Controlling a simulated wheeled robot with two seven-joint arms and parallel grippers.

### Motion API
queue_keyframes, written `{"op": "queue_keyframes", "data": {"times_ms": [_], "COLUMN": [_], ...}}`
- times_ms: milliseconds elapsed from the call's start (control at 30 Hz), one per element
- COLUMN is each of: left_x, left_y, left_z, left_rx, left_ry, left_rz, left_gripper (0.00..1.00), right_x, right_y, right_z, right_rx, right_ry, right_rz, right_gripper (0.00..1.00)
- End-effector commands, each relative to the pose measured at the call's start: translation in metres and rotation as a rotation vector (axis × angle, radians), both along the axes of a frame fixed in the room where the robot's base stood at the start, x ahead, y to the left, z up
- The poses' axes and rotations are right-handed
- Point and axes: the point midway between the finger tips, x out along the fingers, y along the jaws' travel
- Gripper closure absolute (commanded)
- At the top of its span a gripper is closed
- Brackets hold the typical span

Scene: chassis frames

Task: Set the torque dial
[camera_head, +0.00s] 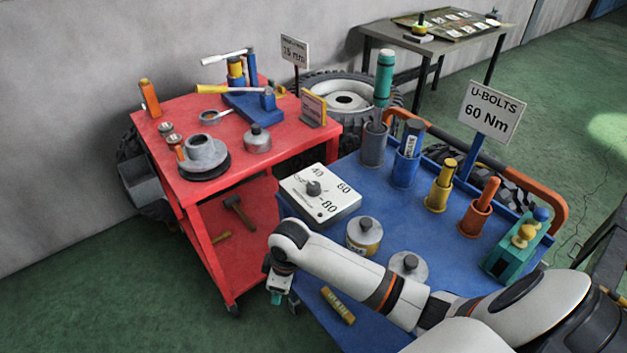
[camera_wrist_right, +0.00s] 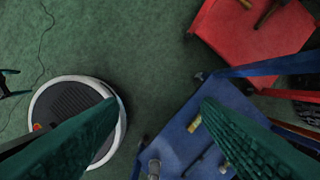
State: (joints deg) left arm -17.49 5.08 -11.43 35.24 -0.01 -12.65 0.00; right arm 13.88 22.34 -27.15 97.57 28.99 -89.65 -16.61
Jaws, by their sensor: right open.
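The torque dial (camera_head: 337,206) is a white box with a dark round knob (camera_head: 314,187) on the near left corner of the blue cart's top. Its face shows the numbers 40, 60 and 80; the knob's pointer is too small to read. A sign (camera_head: 491,112) reading "U-BOLTS 60 Nm" stands at the cart's far side. My right gripper (camera_head: 276,298) hangs below and left of the dial, apart from it, beside the blue cart's near edge. In the right wrist view its green fingers (camera_wrist_right: 161,100) are spread with nothing between them. My left gripper is not in view.
The blue cart (camera_head: 345,167) also carries jars (camera_head: 364,240), tool cups (camera_head: 406,168) and an orange handle rail. The red cart (camera_head: 262,170) with parts stands close on the left. A yellow item (camera_head: 338,305) lies on the blue lower shelf. Green floor is free at left.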

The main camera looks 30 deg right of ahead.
Motion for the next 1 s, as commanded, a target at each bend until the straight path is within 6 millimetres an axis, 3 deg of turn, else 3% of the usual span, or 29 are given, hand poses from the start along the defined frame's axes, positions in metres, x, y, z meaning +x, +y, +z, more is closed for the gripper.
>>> {"op": "queue_keyframes", "data": {"times_ms": [33,267,367,500,700,833,1000], "left_x": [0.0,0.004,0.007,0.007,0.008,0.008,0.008], "left_y": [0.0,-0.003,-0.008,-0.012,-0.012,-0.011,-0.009], "left_z": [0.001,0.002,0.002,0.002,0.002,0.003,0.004], "left_rx": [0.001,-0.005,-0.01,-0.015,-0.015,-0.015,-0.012], "left_ry": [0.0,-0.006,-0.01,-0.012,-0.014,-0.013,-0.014], "left_rz": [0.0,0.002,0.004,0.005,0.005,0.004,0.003], "left_gripper": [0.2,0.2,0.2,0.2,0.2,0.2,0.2], "right_x": [0.01,0.057,0.084,0.122,0.147,0.151,0.151], "right_y": [-0.005,-0.039,-0.067,-0.119,-0.176,-0.192,-0.196], "right_z": [0.013,0.054,0.08,0.133,0.2,0.221,0.214], "right_rx": [-0.018,-0.088,-0.12,-0.151,-0.143,-0.129,-0.126], "right_ry": [0.001,0.045,0.067,0.1,0.123,0.123,0.128], "right_rz": [0.03,0.124,0.139,0.13,0.092,0.077,0.074], "right_gripper": [0.42,0.42,0.42,0.42,0.42,0.42,0.42]}}
